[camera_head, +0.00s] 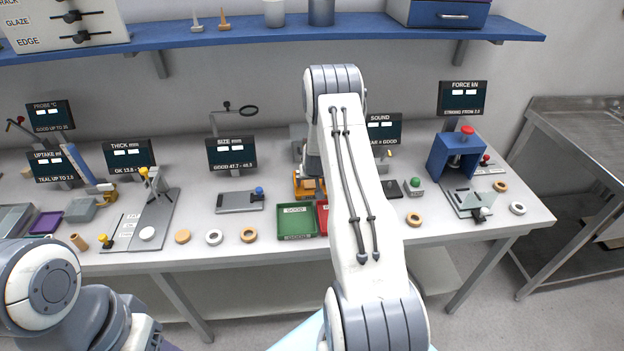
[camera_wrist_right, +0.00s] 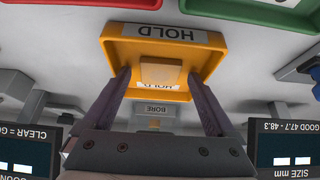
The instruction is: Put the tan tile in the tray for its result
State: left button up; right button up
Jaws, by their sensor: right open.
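A square tan tile (camera_wrist_right: 161,72) lies inside the orange tray (camera_wrist_right: 116,48) labelled HOLD in the right wrist view. My right gripper (camera_wrist_right: 159,76) is open, its two fingers on either side of the tile with visible gaps. In the head view the orange tray (camera_head: 299,190) is partly hidden behind my right arm, and the tile cannot be made out. A green tray (camera_head: 282,234) labelled GOOD and a partly covered red tray (camera_head: 322,228) stand in front of it. My left arm shows at the lower left, but its gripper fingers are not visible.
A SIZE display (camera_head: 231,153) stands behind a grey gauge (camera_head: 238,202) left of the trays. A blue press (camera_head: 455,157) stands at the right. Several tan and white rings lie along the table's front edge. A blue shelf (camera_head: 250,36) spans the back wall.

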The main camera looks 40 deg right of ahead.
jog(key=v, duration=1.2)
jog(key=s+a+r+n+y, duration=0.1)
jog(key=s+a+r+n, duration=0.15)
jog(key=a, duration=0.75)
jog(key=s+a+r+n+g+y, duration=0.15)
jog(key=a+r, duration=0.25)
jog(key=a, duration=0.6)
jog(key=s+a+r+n+y, duration=0.2)
jog(key=a+r+n, duration=0.15)
jog(key=a, duration=0.65)
jog(key=s+a+r+n+g, duration=0.1)
jog(key=s+a+n, duration=0.1)
jog(key=s, duration=0.6)
jog(key=s+a+r+n+g, duration=0.1)
jog(key=s+a, duration=0.3)
jog(key=s, duration=0.4)
jog(key=s+a+r+n+g, duration=0.1)
jog(key=s+a+r+n, duration=0.1)
jog(key=s, duration=0.6)
jog(key=shift+a+n, duration=0.55)
jog(key=shift+a, duration=0.1)
jog(key=shift+s+r+g, duration=0.1)
jog(key=shift+r+g, duration=0.05)
jog(key=shift+g, duration=0.1)
